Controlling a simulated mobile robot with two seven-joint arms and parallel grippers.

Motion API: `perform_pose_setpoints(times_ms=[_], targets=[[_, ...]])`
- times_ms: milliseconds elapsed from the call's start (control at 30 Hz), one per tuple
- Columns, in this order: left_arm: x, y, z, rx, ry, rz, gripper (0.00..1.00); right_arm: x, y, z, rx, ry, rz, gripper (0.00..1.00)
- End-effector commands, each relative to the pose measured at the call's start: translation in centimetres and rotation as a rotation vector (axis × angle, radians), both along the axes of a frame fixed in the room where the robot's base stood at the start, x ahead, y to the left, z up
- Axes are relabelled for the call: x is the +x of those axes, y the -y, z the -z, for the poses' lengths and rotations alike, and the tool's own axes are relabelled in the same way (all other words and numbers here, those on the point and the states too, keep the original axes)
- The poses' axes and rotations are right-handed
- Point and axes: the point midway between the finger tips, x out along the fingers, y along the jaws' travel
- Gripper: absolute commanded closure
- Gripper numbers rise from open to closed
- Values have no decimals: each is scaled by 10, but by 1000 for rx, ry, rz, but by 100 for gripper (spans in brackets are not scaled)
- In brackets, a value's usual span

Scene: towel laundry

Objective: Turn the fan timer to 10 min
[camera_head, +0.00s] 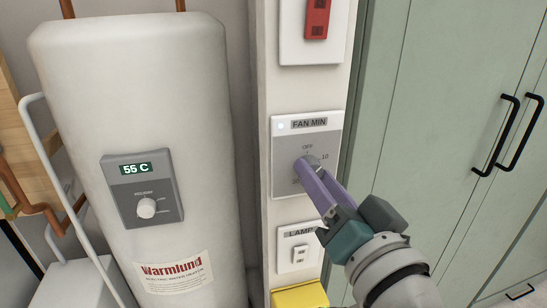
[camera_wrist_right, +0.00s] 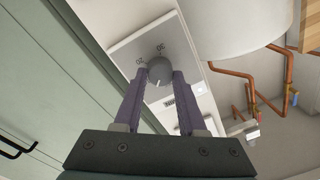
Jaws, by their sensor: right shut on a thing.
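The fan timer (camera_head: 280,180) is a grey and white wall plate labelled FAN MIN, in the middle of the head view. Its round grey knob (camera_head: 303,163) has OFF printed above it and 10 to its upper right. My right gripper (camera_head: 311,175) is shut on the knob, its purple fingers coming from the lower right and hiding part of the dial. In the right wrist view the fingertips (camera_wrist_right: 160,77) sit on either side of the knob (camera_wrist_right: 159,68). I cannot tell exactly where the knob's pointer stands. My left gripper is not in view.
A red switch (camera_head: 317,18) is above the timer and a LAMP switch (camera_head: 299,255) below it. A yellow box (camera_head: 300,296) is at the bottom. The white water heater (camera_head: 130,90) reads 55 C at left. Green cabinet doors (camera_head: 440,90) with black handles are at right.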

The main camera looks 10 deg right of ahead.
Motion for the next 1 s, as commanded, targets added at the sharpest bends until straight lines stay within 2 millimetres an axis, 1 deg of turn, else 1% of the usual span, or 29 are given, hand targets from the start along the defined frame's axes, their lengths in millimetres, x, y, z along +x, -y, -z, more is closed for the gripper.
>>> perform_pose_setpoints(times_ms=[200,500,700,1000], targets=[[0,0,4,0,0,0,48,0,0,1,179,-6,-1,100],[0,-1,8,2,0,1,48,0,0,2,349,-13,-1,100],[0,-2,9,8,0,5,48,0,0,2,402,-15,-1,100],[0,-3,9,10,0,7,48,0,0,1,419,-16,-1,100]])
